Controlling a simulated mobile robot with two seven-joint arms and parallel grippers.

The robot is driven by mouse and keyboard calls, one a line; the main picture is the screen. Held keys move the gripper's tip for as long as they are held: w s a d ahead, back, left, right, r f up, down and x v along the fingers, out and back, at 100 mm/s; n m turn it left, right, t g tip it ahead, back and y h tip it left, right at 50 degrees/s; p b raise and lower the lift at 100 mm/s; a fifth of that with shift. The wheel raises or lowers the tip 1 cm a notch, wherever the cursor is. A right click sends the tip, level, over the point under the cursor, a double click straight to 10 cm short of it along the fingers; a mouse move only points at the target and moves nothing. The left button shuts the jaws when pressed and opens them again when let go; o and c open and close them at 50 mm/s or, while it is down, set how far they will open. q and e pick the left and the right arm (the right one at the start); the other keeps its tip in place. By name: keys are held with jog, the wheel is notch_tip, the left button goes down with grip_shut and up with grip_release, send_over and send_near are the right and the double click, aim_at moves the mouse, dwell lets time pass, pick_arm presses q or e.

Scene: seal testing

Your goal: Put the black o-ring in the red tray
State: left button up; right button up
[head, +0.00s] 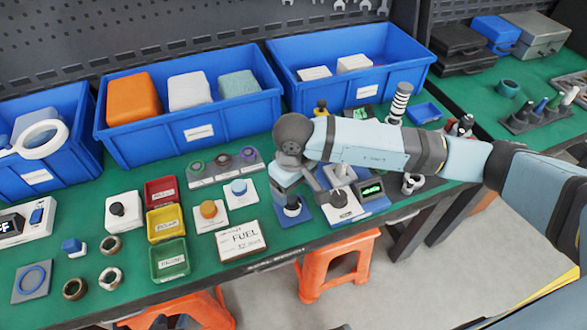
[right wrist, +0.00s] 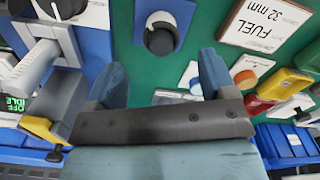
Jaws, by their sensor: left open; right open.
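A black ring (right wrist: 160,42), which looks like the black o-ring, sits around a pale upright post on a blue pad; it also shows in the head view (head: 292,211), partly covered by my gripper. My right gripper (head: 297,193) is open above this post. In the right wrist view its fingers (right wrist: 163,75) are apart with nothing between them, and the post lies just beyond the tips. The red tray (head: 161,191) is small and labelled, left of the gripper, above the yellow tray (head: 164,223) and green tray (head: 169,259). My left gripper is not in view.
A tester with a green display (head: 370,189) stands close right of the gripper. A FUEL 32 mm sign (head: 240,241), an orange-topped post (head: 208,209) and a blue-topped post (head: 238,187) lie between gripper and trays. A ring rack (head: 223,169) and large blue bins (head: 198,128) stand behind.

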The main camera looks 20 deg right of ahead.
aim_at(293, 200)
jog(key=shift+f, duration=2.65)
jog(key=c, duration=1)
jog(key=shift+r, duration=0.1)
jog(key=shift+c, duration=0.2)
jog(key=shift+r+p, duration=0.9)
jog(key=shift+r, duration=1.45)
